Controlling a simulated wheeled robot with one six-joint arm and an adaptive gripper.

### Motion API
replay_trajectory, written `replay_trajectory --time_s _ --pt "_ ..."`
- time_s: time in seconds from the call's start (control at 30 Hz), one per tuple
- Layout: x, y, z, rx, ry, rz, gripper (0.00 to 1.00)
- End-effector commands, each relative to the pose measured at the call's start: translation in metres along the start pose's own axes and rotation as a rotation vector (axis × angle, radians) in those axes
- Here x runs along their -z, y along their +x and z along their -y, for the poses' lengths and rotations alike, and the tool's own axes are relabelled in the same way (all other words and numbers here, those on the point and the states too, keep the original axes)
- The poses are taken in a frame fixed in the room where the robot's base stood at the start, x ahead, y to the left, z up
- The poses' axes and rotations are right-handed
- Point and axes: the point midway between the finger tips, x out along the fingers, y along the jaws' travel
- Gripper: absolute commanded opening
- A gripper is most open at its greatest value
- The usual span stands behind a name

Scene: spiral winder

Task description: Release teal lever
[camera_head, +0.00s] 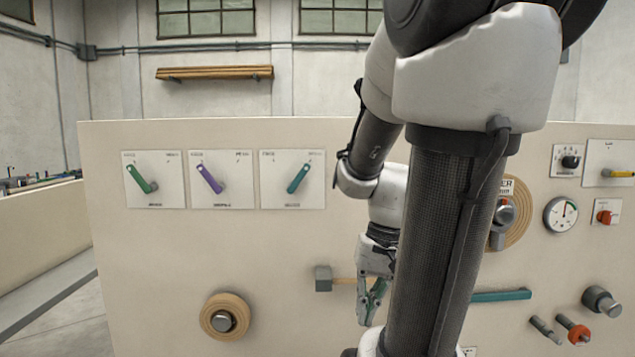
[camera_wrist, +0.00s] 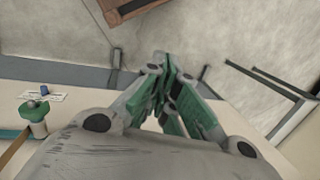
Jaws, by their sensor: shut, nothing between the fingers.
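A long teal bar-shaped lever (camera_head: 502,295) lies level on the panel's lower part, right of my arm; its left end is hidden behind my arm. A smaller teal lever (camera_head: 298,178) sits tilted on the third white plate at upper left, its top leaning right. My gripper (camera_head: 368,318) is shut and empty, pointing down in front of the panel beside a wooden rod with a grey block (camera_head: 323,278). The wrist view shows the closed green fingers (camera_wrist: 167,65). A green-and-grey knob (camera_wrist: 35,112) shows at its left edge; I cannot tell which control it is.
The beige panel (camera_head: 150,270) also holds green (camera_head: 138,178) and purple (camera_head: 209,179) levers, a wooden roll (camera_head: 224,317), a gauge (camera_head: 561,214), a red-collared peg (camera_head: 574,330) and a dark knob (camera_head: 601,301). My arm hides the panel's middle.

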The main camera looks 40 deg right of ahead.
Motion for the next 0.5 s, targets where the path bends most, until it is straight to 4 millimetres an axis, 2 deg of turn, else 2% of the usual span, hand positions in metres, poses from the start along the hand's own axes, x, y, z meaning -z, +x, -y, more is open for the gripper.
replay_trajectory --time_s 0.1,0.17,0.27,0.37,0.47,0.5 --pt "-0.003 0.024 0.006 0.17 0.229 0.136 0.0" --pt "-0.002 0.032 0.016 0.278 0.335 0.194 0.0" --pt "0.012 0.038 0.037 0.49 0.505 0.267 0.0" --pt "0.043 0.034 0.057 0.745 0.662 0.298 0.0" --pt "0.09 0.018 0.068 1.027 0.789 0.266 0.0" --pt "0.112 0.009 0.069 1.138 0.828 0.235 0.0"
